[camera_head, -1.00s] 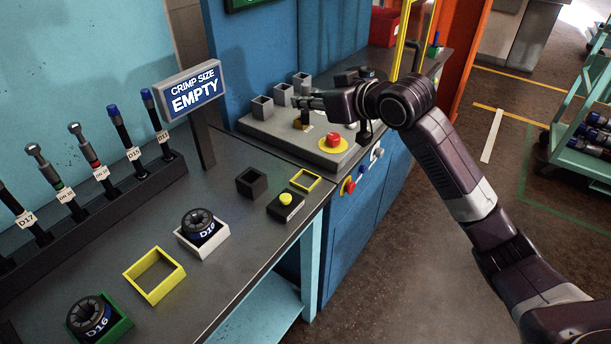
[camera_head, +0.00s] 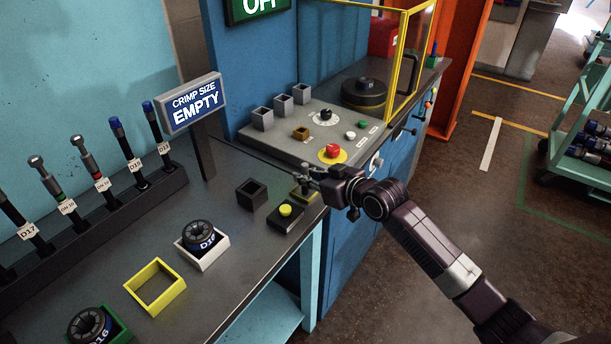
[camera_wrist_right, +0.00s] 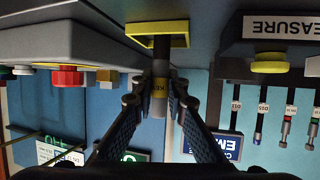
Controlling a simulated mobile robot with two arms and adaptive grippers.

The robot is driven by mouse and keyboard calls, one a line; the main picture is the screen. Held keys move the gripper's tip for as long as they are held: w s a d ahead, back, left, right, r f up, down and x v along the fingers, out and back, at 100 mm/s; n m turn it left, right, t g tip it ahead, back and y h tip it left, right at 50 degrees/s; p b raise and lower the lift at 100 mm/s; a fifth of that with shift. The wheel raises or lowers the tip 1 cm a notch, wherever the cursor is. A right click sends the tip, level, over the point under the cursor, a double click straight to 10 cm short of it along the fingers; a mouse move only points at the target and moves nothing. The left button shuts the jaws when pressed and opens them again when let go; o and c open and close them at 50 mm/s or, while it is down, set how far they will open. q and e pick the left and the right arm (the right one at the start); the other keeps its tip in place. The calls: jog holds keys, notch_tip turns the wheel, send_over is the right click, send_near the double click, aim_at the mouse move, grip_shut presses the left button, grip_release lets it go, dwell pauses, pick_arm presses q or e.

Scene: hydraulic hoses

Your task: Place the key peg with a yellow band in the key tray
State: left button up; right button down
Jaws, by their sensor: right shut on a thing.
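The key peg (camera_wrist_right: 161,72) is a dark, slim cylinder with a yellow band marked KEY, seen in the right wrist view. My right gripper (camera_wrist_right: 160,98) is shut on it around the band. The peg's far end meets the outline of the small yellow-rimmed key tray (camera_wrist_right: 180,28); I cannot tell whether it touches the tray floor. In the head view my right gripper (camera_head: 316,173) is over the key tray (camera_head: 301,195) at the bench's right edge and partly covers it. The peg is hard to make out there. My left gripper is not in view.
A yellow-topped button box (camera_head: 286,217) and a black square holder (camera_head: 251,184) stand close to the key tray. A console (camera_head: 290,150) with a red button (camera_head: 333,151) lies behind. An empty yellow tray (camera_head: 136,289) and the crimp-size sign (camera_head: 193,102) are further left.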

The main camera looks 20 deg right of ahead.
jog(key=shift+f, duration=0.15)
jog(key=c, duration=1.9)
grip_release()
jog(key=shift+c, duration=0.2)
jog(key=b+v, duration=0.1)
jog(key=v, duration=1.1)
